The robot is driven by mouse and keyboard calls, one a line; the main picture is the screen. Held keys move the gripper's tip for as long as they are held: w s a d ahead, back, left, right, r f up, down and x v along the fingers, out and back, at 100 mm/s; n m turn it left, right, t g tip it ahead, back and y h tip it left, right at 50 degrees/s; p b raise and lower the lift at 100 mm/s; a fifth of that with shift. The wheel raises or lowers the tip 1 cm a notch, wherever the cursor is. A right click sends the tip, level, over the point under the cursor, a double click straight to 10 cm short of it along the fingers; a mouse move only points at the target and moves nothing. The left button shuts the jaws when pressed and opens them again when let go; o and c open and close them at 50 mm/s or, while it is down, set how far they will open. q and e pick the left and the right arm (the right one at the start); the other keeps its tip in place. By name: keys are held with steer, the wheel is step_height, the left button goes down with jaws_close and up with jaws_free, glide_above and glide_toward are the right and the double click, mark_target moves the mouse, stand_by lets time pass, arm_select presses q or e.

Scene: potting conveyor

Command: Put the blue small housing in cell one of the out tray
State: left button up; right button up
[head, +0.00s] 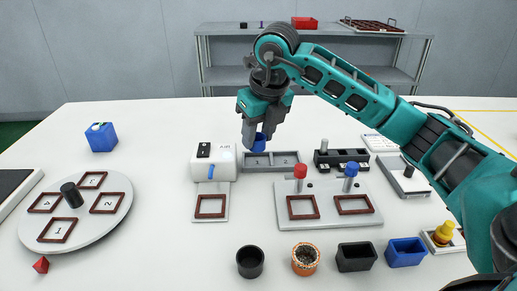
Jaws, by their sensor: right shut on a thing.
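My right gripper (256,134) points down and is shut on a small round blue housing (259,143). The housing is partly hidden by the fingers. It is over or just behind the left part of a grey tray (272,168) with low walls and cells, which looks like the out tray. A faint mark shows in the tray's left cell. I cannot tell whether the housing touches the tray. My left gripper is not in view.
A white machine (213,162) stands close left of the tray. A white board with red and blue levers (328,214) lies to the right front. A black cup (250,262), an orange-rimmed cup (305,259), a black bin (357,257) and a blue bin (405,252) stand in front. A turntable (110,219) lies left.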

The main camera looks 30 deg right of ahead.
mark_target(259, 148)
step_height(259, 148, down, 4)
steer(key=shift+r+b, duration=0.2)
steer(key=shift+b, duration=0.1)
steer(key=shift+f, duration=0.15)
steer(key=o, duration=0.8)
steer(key=shift+r, duration=0.6)
steer(key=p+v, duration=0.2)
steer(key=v, duration=0.9)
